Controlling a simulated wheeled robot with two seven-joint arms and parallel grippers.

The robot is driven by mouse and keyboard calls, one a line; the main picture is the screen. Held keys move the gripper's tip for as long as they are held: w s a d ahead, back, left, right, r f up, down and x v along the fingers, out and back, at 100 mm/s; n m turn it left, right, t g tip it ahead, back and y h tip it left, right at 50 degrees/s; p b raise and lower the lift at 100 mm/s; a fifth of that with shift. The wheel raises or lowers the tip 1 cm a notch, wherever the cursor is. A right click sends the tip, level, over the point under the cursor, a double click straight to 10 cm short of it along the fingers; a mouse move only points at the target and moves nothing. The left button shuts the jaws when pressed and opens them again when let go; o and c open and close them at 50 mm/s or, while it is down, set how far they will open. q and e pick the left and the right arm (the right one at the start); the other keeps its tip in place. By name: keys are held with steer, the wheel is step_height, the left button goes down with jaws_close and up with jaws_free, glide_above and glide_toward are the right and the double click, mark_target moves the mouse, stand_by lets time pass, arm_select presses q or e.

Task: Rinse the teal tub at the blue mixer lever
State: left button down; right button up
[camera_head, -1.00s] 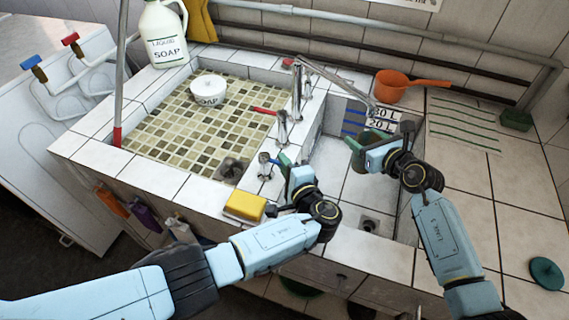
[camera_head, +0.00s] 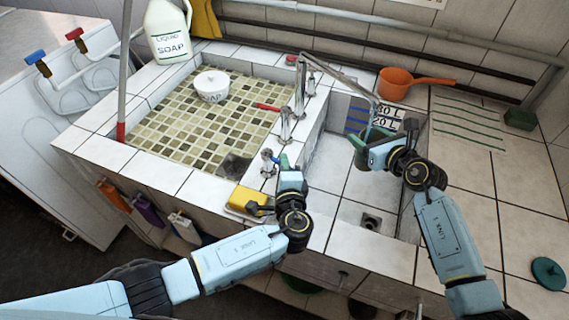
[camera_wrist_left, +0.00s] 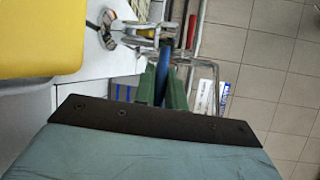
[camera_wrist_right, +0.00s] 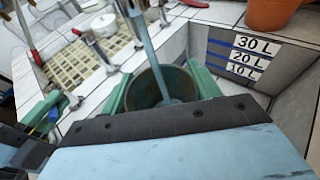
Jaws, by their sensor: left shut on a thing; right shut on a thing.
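The teal tub (camera_wrist_right: 140,92) is held upright between the green fingers of my right gripper (camera_wrist_right: 160,92), with its open mouth facing up. In the head view my right gripper (camera_head: 372,138) is over the right basin, below the end of the spout (camera_head: 343,72). A bluish stream comes down into the tub in the right wrist view. My left gripper (camera_wrist_left: 162,88) is shut on the blue mixer lever (camera_wrist_left: 162,72), which shows between its green fingers. In the head view my left gripper (camera_head: 283,163) is at the basins' front divider. The tub is mostly hidden there.
A yellow sponge (camera_head: 246,200) lies close to my left gripper. A white soap bowl (camera_head: 211,86) sits in the tiled left basin. An orange saucepan (camera_head: 393,84) stands behind the right basin, which has litre marks (camera_head: 386,118). The right counter is mostly clear.

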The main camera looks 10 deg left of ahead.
arm_select(q)
steer(key=c, duration=1.5)
jaws_free()
steer(key=shift+o, duration=0.2)
steer(key=v, duration=1.2)
